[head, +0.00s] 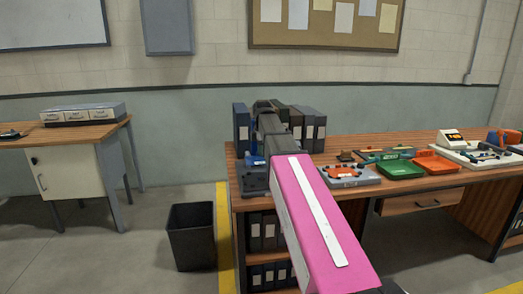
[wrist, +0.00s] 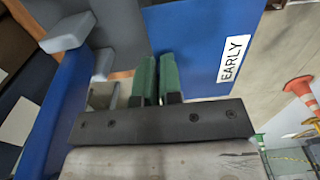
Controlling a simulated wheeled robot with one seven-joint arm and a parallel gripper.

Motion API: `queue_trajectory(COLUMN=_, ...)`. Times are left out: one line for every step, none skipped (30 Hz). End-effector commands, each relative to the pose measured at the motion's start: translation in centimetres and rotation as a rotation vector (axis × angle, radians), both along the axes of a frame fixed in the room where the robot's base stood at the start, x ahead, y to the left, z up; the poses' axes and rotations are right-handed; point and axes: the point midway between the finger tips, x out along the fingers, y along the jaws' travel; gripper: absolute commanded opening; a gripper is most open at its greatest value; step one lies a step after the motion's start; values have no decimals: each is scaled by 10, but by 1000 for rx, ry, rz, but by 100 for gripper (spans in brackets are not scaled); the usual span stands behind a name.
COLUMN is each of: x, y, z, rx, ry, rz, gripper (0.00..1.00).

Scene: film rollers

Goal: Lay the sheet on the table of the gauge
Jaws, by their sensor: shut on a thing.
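My gripper (wrist: 158,72) shows in the wrist view with its two green-padded fingers close together. A flat blue sheet (wrist: 205,70) with a white label reading "EARLY" spreads up and right from the fingers; the gripped edge is hidden between them. In the head view my pink arm reaches to the left end of the desk and covers most of the gripper. A small blue patch shows beside it; I cannot tell whether it is the sheet. A blue body with grey blocks (wrist: 67,32) stands left of the fingers in the wrist view; I cannot tell whether it is the gauge.
The wooden desk (head: 405,185) carries binders (head: 310,128), a grey device with an orange part (head: 348,176), a green tray (head: 400,169), an orange tray (head: 437,162) and a display unit (head: 451,140). A black bin (head: 191,237) stands on the floor.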

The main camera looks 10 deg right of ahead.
Motion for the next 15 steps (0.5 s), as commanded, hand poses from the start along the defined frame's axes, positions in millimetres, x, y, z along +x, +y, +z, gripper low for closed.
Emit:
queue_trajectory(x=0, y=0, z=-1, rx=0, ry=0, rz=4, gripper=0)
queue_trajectory(x=0, y=0, z=-2, rx=0, ry=1, rz=5, gripper=0)
queue_trajectory(x=0, y=0, z=-4, rx=0, ry=1, rz=5, gripper=0)
queue_trajectory(x=0, y=0, z=-6, rx=0, ry=1, rz=5, gripper=0)
queue_trajectory(x=0, y=0, z=-8, rx=0, ry=1, rz=4, gripper=0)
queue_trajectory(x=0, y=0, z=-10, rx=0, ry=1, rz=4, gripper=0)
queue_trajectory(x=-1, y=0, z=-12, rx=0, ry=1, rz=4, gripper=0)
queue_trajectory(x=-1, y=0, z=-14, rx=0, ry=2, rz=3, gripper=0)
queue_trajectory(x=-1, y=0, z=-17, rx=0, ry=2, rz=3, gripper=0)
queue_trajectory(x=-1, y=0, z=-19, rx=0, ry=1, rz=3, gripper=0)
queue_trajectory(x=-1, y=0, z=-21, rx=0, ry=1, rz=3, gripper=0)
queue_trajectory(x=-1, y=0, z=-23, rx=0, ry=1, rz=3, gripper=0)
queue_trajectory(x=0, y=0, z=-26, rx=0, ry=1, rz=2, gripper=0)
queue_trajectory(x=0, y=0, z=-28, rx=0, ry=1, rz=2, gripper=0)
queue_trajectory(x=0, y=0, z=-31, rx=0, ry=1, rz=2, gripper=0)
